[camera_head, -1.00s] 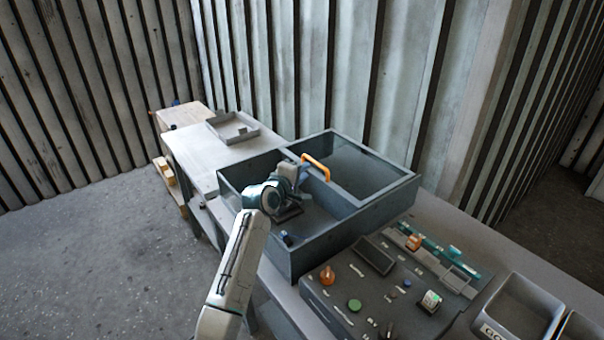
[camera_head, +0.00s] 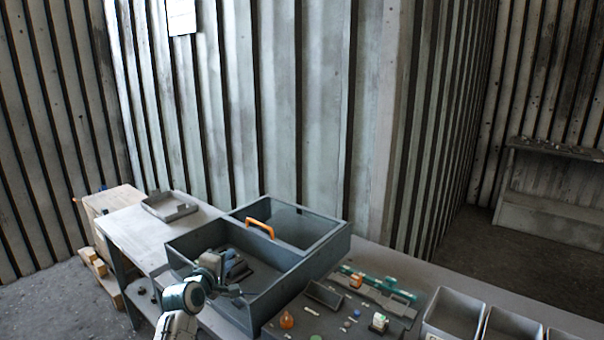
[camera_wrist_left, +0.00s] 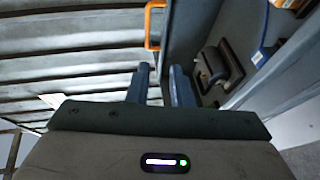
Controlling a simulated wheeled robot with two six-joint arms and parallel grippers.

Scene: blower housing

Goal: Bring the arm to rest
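My left arm comes in from the bottom of the head view. Its gripper (camera_head: 222,262) is over the left compartment of the grey two-part bin (camera_head: 293,276). In the left wrist view the two fingers (camera_wrist_left: 159,78) stand apart, with only the ribbed wall showing between them, so the gripper is open and empty. A dark part with a raised handle-like shape (camera_wrist_left: 218,66) lies in the bin, to the right of the fingers in the wrist view. My right gripper is not in view.
An orange handle (camera_head: 260,228) rises on the bin's divider, close to my left gripper. A grey tray (camera_head: 170,206) lies on the table behind. Small coloured parts sit on a dark board (camera_head: 345,325) to the right, with open grey bins (camera_head: 455,312) beyond it.

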